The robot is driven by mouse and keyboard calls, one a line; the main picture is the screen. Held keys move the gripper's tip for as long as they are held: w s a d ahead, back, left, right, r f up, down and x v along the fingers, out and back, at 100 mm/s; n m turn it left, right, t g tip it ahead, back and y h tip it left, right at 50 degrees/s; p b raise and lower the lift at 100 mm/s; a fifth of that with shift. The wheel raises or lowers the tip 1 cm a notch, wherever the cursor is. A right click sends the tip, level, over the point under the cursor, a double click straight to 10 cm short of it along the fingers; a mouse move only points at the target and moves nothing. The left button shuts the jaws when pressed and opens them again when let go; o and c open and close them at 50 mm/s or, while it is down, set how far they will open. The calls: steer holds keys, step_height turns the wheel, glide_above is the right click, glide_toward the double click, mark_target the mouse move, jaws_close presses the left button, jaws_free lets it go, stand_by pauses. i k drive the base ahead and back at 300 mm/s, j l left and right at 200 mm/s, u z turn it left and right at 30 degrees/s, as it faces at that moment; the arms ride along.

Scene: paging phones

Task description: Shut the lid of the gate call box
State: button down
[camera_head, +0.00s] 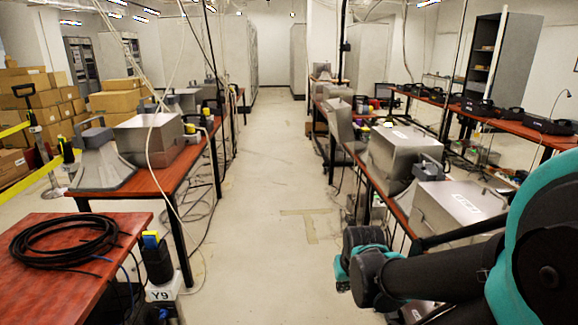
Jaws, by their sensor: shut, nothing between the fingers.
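I cannot make out which thing is the gate call box, and no open lid is clear to me. The closest candidate is a grey metal box (452,207) with a white label, on the right-hand bench, partly hidden by my arm. Behind it on the same bench is another grey metal box (402,152). My arm, black with teal joints, reaches in from the right edge towards the lower middle. My gripper does not show in this view.
A clear floor aisle (272,180) runs between the benches. On the left, a red-brown table (130,222) holds a coiled black cable (65,240), and a bench (150,180) holds another metal box (150,138). Cables hang down and lie under the benches. Cartons (120,103) are stacked far left.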

mark_target(340, 114)
steer(key=i+z, duration=0.1)
steer(key=i, duration=0.5)
steer(key=i+j, duration=0.15)
steer(key=i, duration=0.5)
steer(key=i+j+z, duration=0.15)
steer(key=i, duration=0.45)
